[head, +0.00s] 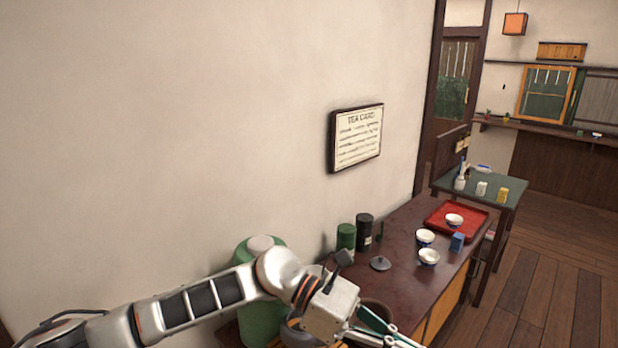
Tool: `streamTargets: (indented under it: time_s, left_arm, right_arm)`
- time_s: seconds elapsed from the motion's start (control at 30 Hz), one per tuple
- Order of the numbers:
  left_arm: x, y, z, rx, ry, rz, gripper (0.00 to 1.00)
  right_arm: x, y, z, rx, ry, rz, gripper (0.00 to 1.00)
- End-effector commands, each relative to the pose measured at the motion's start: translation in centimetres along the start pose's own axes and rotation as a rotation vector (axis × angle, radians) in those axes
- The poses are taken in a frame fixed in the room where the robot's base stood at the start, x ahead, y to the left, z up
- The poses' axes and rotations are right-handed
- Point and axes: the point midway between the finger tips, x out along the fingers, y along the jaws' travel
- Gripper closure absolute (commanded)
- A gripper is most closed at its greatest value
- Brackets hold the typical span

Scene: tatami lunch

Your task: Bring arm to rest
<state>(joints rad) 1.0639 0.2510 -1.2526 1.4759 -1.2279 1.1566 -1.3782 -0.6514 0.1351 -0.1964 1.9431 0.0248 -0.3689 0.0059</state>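My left arm comes in from the left and reaches across the bottom of the head view. My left gripper (398,338) is low in the picture, in front of the near end of a dark wooden counter (408,285). Its fingers run to the bottom edge, and their tips are not clear enough to tell whether they are open or shut. I see nothing clearly held between them. My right gripper is not in view.
A green container (262,322) stands behind my arm by the wall. The counter bears a grey lid (380,263), dark canisters (364,230), bowls (429,257), a blue box (457,242) and a red tray (440,222). A green-topped table (510,188) stands beyond. The floor at right is clear.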

Motion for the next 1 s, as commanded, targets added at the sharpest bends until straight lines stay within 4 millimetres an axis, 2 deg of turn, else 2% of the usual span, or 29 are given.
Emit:
streamTargets:
  time_s: [0.07,0.17,0.3,0.37,0.47,0.57,0.67,0.77,0.83,1.0]
  left_arm:
    - [1.1,-0.3,1.4,-0.124,-0.165,0.015,1.00]
    - [1.0,0.1,3.0,-0.289,-0.362,0.041,1.00]
    - [-0.8,1.5,4.0,-0.541,-0.632,0.077,1.00]
    - [-2.0,2.3,3.8,-0.655,-0.747,0.091,1.00]
    - [-4.5,3.7,2.4,-0.850,-0.935,0.113,1.00]
    - [-7.4,5.0,-0.4,-1.052,-1.122,0.136,1.00]
    - [-10.3,5.9,-4.5,-1.254,-1.309,0.158,1.00]
    - [-13.0,6.1,-9.8,-1.455,-1.495,0.181,1.00]
    - [-14.7,5.6,-14.1,-1.594,-1.628,0.199,1.00]
    - [-17.7,2.5,-25.1,-1.897,-1.935,0.242,1.00]
  right_arm:
    - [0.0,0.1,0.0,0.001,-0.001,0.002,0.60]
    - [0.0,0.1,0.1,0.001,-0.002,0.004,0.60]
    - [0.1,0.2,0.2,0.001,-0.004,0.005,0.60]
    - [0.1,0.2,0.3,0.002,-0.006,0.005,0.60]
    - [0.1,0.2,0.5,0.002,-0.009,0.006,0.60]
    - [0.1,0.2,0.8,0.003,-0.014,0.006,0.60]
    - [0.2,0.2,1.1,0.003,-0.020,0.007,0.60]
    - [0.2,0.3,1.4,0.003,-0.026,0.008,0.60]
    - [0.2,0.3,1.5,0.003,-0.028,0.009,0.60]
    - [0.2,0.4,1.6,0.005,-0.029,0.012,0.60]
